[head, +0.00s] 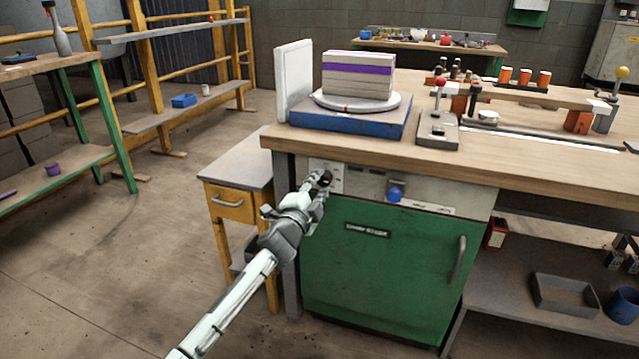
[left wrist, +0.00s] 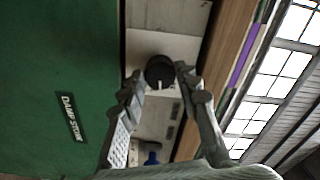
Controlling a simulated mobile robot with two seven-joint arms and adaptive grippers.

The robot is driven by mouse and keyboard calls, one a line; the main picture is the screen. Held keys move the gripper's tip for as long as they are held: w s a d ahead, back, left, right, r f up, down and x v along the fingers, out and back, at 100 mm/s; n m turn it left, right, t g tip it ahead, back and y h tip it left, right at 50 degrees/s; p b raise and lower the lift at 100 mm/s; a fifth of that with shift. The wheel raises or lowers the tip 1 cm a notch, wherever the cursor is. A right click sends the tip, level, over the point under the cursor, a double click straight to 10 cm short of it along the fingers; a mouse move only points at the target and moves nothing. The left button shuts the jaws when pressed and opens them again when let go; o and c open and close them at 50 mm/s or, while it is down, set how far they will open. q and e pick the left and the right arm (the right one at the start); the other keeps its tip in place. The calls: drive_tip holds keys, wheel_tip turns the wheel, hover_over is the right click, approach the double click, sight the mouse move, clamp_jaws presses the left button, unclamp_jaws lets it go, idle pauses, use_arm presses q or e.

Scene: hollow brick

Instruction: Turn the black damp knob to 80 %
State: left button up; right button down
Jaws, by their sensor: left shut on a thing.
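The black damp knob (left wrist: 159,69) is round, with a pale pointer mark on its face, and sits on the pale panel (left wrist: 160,45) above the green cabinet door (head: 385,265). My left gripper (head: 323,184) reaches the panel's left end from the front. In the left wrist view my left gripper (left wrist: 160,82) has one finger on each side of the knob and is shut on it. In the head view my gripper covers most of the knob. The scale around the knob is too small to read. My right gripper is not in view.
A blue knob (head: 395,192) sits on the same panel, to the right. The wooden bench top (head: 470,165) overhangs the panel. A yellow-framed side table (head: 236,170) stands close left of the cabinet. The floor in front is clear.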

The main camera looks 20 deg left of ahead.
use_arm(q)
drive_tip(key=shift+m, duration=1.7)
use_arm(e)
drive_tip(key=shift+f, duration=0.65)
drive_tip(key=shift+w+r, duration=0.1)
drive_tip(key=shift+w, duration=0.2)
use_arm(q)
drive_tip(key=o, duration=1.2)
drive_tip(key=shift+c, duration=0.2)
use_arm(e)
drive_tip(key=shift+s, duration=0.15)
use_arm(q)
drive_tip(key=shift+s, duration=0.1)
drive_tip(key=s, duration=1.1)
drive_tip(key=shift+s+a, duration=0.2)
drive_tip(key=shift+s, duration=0.2)
